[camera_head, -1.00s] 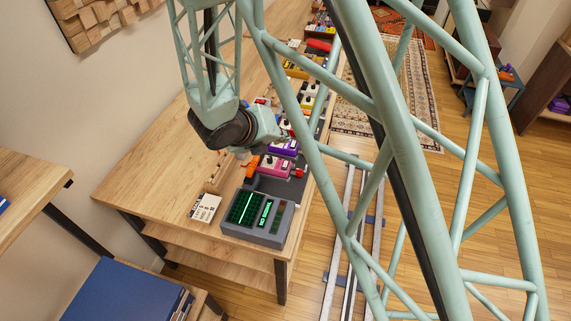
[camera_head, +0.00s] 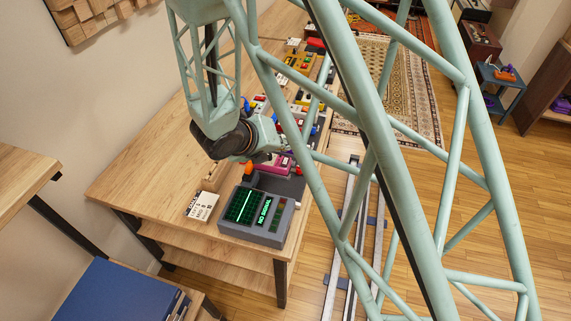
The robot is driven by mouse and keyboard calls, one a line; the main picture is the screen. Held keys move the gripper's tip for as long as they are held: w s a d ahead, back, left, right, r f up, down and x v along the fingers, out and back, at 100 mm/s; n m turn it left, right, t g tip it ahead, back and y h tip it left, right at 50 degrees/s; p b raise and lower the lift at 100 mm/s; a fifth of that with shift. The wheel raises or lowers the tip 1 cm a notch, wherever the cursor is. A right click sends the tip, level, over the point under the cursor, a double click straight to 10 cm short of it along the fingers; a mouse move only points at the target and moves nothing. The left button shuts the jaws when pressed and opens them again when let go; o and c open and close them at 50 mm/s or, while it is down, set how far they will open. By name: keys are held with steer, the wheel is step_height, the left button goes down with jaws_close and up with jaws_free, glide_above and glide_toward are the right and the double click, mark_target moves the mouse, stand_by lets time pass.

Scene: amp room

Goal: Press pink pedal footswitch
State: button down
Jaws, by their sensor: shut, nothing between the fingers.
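The pink pedal (camera_head: 283,167) sits on the table in the row of effect pedals, just behind the grey box with green screens. Its left part is covered by my wrist and gripper, and its footswitch cannot be made out. My gripper (camera_head: 268,158) is at the end of the arm, low over the near end of the row, at the pink pedal's left side in the picture. It is small and partly hidden by the wrist; it is shut and holds nothing. I cannot tell whether it touches the pedal.
An orange thing (camera_head: 249,169) is close to the gripper. More pedals (camera_head: 302,66) run towards the back. The table's left side (camera_head: 150,165) is clear.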

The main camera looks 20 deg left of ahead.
mark_target(284, 162)
steer(key=shift+f+b, duration=1.05)
steer(key=shift+f, duration=0.55)
steer(key=shift+f+b, duration=0.7)
steer(key=shift+f, duration=0.25)
stand_by(1.7)
steer(key=shift+r, duration=0.1)
stand_by(0.3)
steer(key=shift+r+p, duration=0.6)
steer(key=shift+r, duration=0.2)
steer(key=shift+r, duration=0.1)
steer(key=shift+r+p, duration=1.85)
steer(key=shift+r, duration=0.6)
